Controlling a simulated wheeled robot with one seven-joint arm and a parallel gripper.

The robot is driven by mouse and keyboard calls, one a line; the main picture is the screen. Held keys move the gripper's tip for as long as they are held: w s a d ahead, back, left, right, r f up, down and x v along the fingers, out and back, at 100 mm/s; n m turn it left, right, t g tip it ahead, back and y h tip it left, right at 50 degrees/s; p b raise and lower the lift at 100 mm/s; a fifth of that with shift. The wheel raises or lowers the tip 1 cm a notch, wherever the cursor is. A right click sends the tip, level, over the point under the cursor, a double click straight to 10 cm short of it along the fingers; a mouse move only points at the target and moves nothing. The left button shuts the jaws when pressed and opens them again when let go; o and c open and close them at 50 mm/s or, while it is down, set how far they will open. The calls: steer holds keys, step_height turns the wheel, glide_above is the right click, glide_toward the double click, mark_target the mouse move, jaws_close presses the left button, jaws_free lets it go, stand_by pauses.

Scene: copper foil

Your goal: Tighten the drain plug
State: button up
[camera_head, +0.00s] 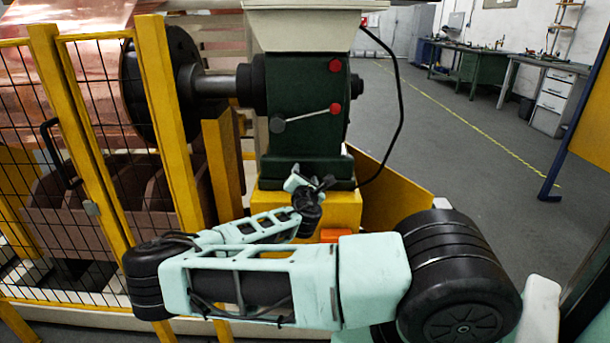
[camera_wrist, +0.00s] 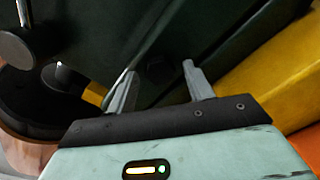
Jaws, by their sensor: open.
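The drain plug seems to be the small dark round knob (camera_wrist: 160,71) on the dark green housing, dim in the wrist view. My gripper (camera_wrist: 159,72) is open, with one grey finger to the left of the knob and one to the right. I cannot tell how far the fingertips are from it. In the head view, my gripper (camera_head: 306,181) is at the lower front of the green gearbox (camera_head: 305,90), just above its yellow base (camera_head: 335,207). The plug is hidden there by my wrist.
Red knobs and a grey lever (camera_head: 300,116) are on the gearbox front. A yellow mesh fence (camera_head: 160,90) and copper foil (camera_head: 75,15) stand at the left. A black cable (camera_head: 399,110) hangs right of the gearbox. Open floor (camera_head: 460,130) lies at the right.

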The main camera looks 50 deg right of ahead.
steer(key=shift+w+d, duration=0.3)
steer(key=c, duration=1)
